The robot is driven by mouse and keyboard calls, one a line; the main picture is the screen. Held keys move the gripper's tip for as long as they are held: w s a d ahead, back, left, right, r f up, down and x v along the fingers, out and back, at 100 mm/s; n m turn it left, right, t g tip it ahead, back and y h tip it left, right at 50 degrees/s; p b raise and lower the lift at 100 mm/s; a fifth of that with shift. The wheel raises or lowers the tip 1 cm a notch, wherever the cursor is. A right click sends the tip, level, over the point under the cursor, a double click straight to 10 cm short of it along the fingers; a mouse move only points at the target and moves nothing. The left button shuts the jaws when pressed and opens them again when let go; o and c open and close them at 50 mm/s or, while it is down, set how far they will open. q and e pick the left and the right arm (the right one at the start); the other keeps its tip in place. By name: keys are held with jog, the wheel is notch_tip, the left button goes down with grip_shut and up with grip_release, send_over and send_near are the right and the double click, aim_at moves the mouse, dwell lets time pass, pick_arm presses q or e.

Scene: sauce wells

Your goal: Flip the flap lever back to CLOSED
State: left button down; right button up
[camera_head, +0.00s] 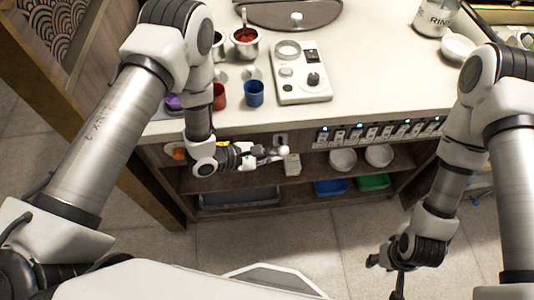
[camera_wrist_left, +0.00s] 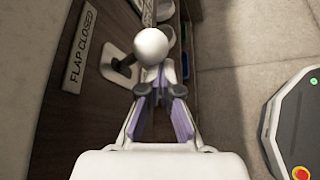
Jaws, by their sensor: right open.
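The flap lever has a round white knob (camera_wrist_left: 151,46) on a dark stem, rising from a pale plate (camera_wrist_left: 118,69) on the cabinet's front. A sign reading FLAP CLOSED (camera_wrist_left: 83,47) is beside the plate. In the head view the knob (camera_head: 284,150) shows just beyond my left gripper (camera_head: 262,153). In the left wrist view, my left gripper's (camera_wrist_left: 161,92) purple-lined fingers are apart and point toward the knob, with no clear grip on it. My right gripper (camera_head: 385,262) is open and empty, low over the floor at the right.
The counter above holds a white control panel (camera_head: 301,72), a blue cup (camera_head: 254,93), a red cup (camera_head: 219,97) and a sauce pot (camera_head: 245,42). A row of switches (camera_head: 380,131) lines the counter front. White bowls (camera_head: 343,160) sit on the shelf below.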

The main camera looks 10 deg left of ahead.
pick_arm(q)
jog(key=v, duration=1.2)
jog(key=shift+f, duration=0.1)
